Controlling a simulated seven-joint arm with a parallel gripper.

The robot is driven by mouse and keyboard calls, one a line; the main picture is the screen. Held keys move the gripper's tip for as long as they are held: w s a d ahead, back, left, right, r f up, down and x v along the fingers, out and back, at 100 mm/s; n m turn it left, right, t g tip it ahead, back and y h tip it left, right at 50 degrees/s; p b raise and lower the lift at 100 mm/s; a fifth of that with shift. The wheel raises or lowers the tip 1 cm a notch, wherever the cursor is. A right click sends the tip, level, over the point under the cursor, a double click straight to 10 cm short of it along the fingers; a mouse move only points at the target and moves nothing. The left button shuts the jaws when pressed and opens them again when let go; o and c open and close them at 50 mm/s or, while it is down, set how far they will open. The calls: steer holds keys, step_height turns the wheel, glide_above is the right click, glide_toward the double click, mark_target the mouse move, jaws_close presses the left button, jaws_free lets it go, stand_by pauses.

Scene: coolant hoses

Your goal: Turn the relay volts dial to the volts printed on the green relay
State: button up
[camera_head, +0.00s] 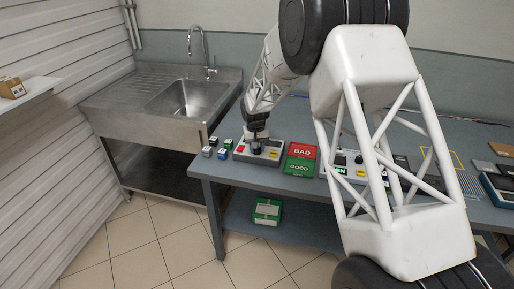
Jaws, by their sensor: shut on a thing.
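Several small relays stand in a cluster at the table's left end, among them a green-topped one (228,143) and a blue one (222,154). Their printed volts are too small to read. Just right of them is a grey test box (241,156) with a red button and a yellow label. My gripper (257,147) points down over this box and is shut on a dark knob-like part, which seems to be the dial. The fingers hide most of it, and its setting cannot be read.
A red BAD tray (302,151) and a green GOOD tray (299,167) lie right of the box. Another panel (326,172) is partly behind my arm. A sink (185,98) stands at left. A green-and-white box (267,211) sits on the lower shelf.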

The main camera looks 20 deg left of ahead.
steer(key=o, duration=0.9)
steer(key=shift+r, duration=0.15)
steer(key=shift+a+r, duration=0.15)
steer(key=shift+r, duration=3.65)
steer(key=shift+s, duration=0.1)
